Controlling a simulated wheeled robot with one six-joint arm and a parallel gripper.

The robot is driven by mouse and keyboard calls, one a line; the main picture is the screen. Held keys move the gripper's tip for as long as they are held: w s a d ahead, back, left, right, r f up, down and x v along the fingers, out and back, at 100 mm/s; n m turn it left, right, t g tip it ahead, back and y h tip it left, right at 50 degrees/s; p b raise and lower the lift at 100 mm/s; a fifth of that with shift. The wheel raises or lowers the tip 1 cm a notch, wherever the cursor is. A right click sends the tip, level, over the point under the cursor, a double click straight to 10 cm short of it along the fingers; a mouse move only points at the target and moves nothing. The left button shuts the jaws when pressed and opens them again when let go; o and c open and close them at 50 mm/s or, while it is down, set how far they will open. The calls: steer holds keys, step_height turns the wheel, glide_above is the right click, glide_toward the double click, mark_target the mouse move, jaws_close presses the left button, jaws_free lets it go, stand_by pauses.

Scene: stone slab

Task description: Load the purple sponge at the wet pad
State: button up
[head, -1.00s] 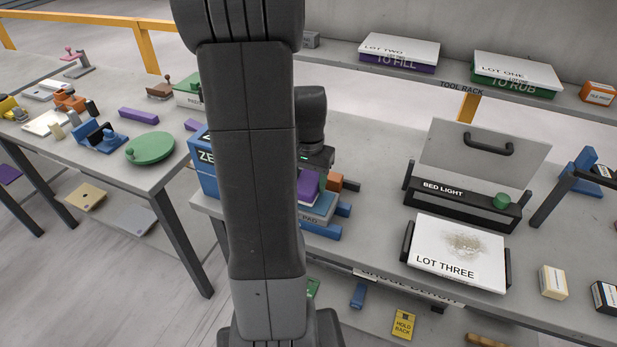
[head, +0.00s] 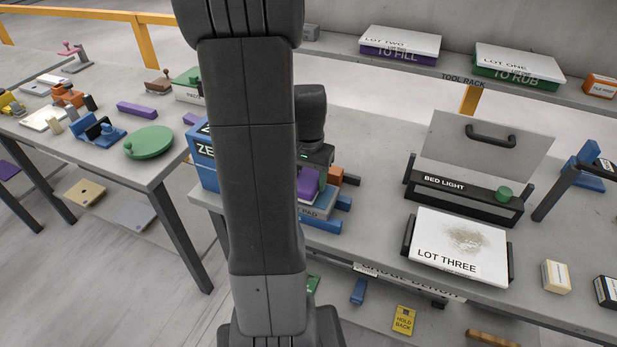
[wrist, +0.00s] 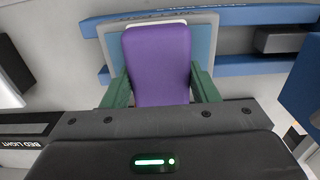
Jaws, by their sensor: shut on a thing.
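The purple sponge (wrist: 158,65) fills the middle of the wrist view, upright between the green fingers of my gripper (wrist: 160,90). The gripper is shut on it. The sponge (head: 308,184) also shows in the head view, just right of my arm. The wet pad (head: 320,205) is a light blue-grey block on blue bars, directly below the sponge. In the wrist view the pad (wrist: 204,48) lies behind and around the sponge. I cannot tell whether the sponge's lower face touches it. My arm hides the pad's left part in the head view.
An orange block (head: 336,175) stands right behind the pad. A blue box (head: 203,165) is left of my arm. The bed light (head: 465,195) and the white LOT THREE slab (head: 455,247) are to the right. Bare bench lies between the pad and the slab.

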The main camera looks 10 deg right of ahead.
mark_target(309, 177)
steer(key=shift+f+b, duration=0.4)
steer(key=shift+f, duration=0.15)
stand_by(1.1)
steer(key=shift+r, duration=0.1)
step_height(309, 177, up, 7)
steer(key=p, duration=0.5)
steer(key=shift+p, duration=0.35)
stand_by(0.6)
